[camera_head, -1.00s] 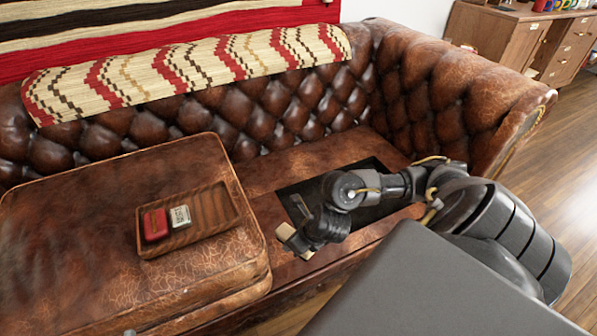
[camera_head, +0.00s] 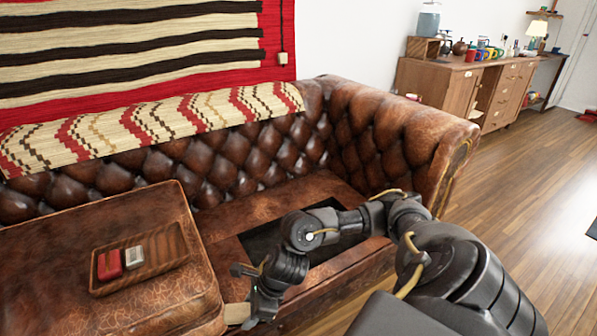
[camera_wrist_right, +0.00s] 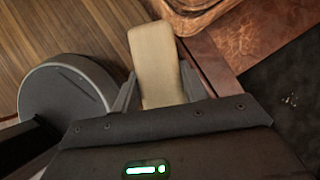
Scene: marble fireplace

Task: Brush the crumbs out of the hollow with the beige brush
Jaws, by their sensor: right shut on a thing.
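The beige brush (camera_head: 237,313) is in my right gripper (camera_head: 252,308), at the sofa's front edge, left of and nearer than the hollow. In the right wrist view the brush (camera_wrist_right: 155,52) sticks out between the two fingers of the right gripper (camera_wrist_right: 158,88), which are shut on it. The hollow (camera_head: 262,243) is a dark recess in the brown leather seat base, partly hidden by my right arm. My left gripper is not in view.
A seat cushion (camera_head: 60,240) lies left of the hollow. On it a wooden tray (camera_head: 170,254) holds a red block (camera_head: 109,265) and a grey-white block (camera_head: 134,257). The tufted sofa back (camera_head: 230,150) and right armrest (camera_head: 400,135) stand around the seat.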

